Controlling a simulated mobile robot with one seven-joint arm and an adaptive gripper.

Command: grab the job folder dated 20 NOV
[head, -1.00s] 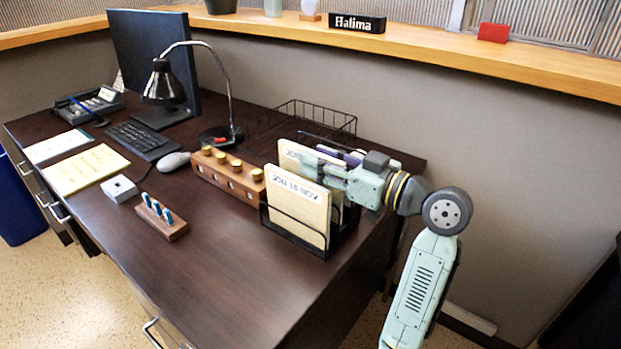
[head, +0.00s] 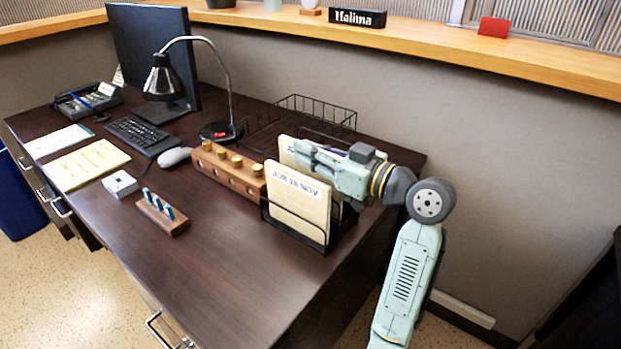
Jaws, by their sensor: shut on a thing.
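A black wire file rack (head: 299,235) stands at the right end of the dark desk. The front cream folder (head: 297,203) stands upright in it, with a label that looks like JOB 16 NOV. A second cream folder (head: 287,150) stands behind it, and its date is hidden by my fingers. My gripper (head: 305,156) reaches in from the right at the top of the rack and is shut on the rear folder. The fingertips and the contact are small and partly hidden. Any folders further back are hidden by my gripper.
A wooden block with brass-coloured knobs (head: 227,170) stands close left of the rack. A black wire basket (head: 316,112) and a desk lamp (head: 163,82) are behind. The desk front (head: 235,265) is clear. A ledge with a nameplate (head: 357,18) runs along the back.

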